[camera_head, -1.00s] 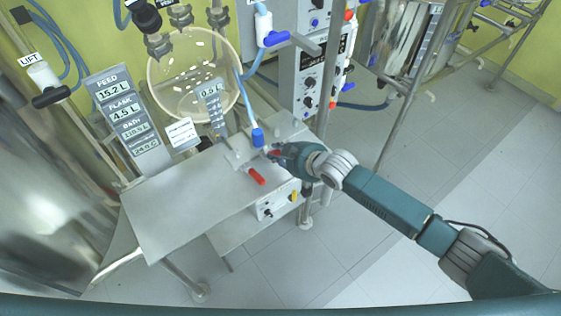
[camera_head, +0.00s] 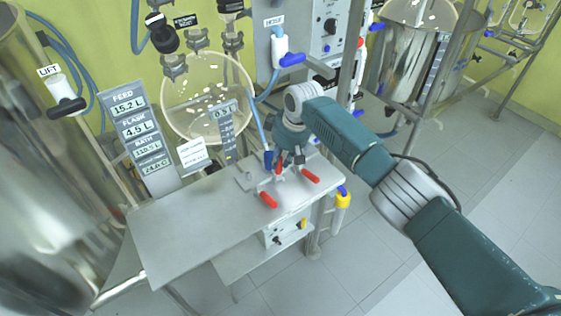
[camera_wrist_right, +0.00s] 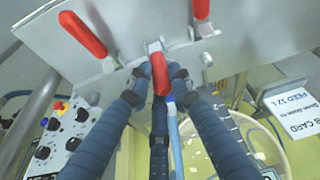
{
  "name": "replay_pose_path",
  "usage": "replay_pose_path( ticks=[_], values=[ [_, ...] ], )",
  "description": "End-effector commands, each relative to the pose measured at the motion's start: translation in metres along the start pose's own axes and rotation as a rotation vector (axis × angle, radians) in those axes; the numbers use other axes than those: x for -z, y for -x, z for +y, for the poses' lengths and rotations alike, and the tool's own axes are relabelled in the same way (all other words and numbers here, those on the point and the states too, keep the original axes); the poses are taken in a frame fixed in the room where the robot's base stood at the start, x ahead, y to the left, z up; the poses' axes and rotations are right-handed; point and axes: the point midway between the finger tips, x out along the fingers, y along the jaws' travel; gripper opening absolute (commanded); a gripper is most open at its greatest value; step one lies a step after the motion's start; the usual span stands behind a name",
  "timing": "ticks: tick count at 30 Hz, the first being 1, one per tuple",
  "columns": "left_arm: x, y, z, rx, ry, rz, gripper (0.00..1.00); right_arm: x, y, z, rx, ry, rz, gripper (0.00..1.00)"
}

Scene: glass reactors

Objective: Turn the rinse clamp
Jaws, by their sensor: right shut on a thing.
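Several red clamp handles sit on the steel bench top (camera_head: 185,215). One red handle (camera_head: 279,165) stands at my right gripper (camera_head: 284,157), which reaches down over it from above. In the right wrist view the dark fingers of my right gripper (camera_wrist_right: 159,88) close around this red handle (camera_wrist_right: 160,72). Two other red handles, one front left (camera_head: 268,200) and one to the right (camera_head: 309,175), are free. They also show in the wrist view, at left (camera_wrist_right: 82,33) and top (camera_wrist_right: 201,8). No readable label marks the rinse clamp. My left gripper is not in view.
A blue hose end (camera_head: 268,160) stands close left of the gripper. A round glass vessel (camera_head: 208,98) is behind the bench, with a display panel (camera_head: 140,135) at left and a control cabinet (camera_head: 322,35) behind. The bench's left part is clear.

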Motion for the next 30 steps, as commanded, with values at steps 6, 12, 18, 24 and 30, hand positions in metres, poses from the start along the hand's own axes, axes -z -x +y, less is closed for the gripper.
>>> replay_pose_path(
  ticks=[6,12,18,24,30],
  values=[
    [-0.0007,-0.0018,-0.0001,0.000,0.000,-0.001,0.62,0.0056,0.0002,-0.0054,0.009,0.004,0.001,0.00],
    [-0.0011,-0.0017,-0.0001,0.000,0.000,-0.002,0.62,0.0056,0.0002,-0.0059,0.010,0.004,0.001,0.00],
    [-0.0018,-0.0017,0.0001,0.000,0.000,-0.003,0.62,0.0053,0.0000,-0.0063,0.010,0.004,0.000,0.36],
    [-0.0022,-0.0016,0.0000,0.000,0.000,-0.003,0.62,0.0029,-0.0004,-0.0038,0.007,0.002,-0.006,0.36],
    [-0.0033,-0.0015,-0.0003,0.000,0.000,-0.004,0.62,0.0015,-0.0004,-0.0021,0.005,0.000,-0.009,0.36]
  ],
)
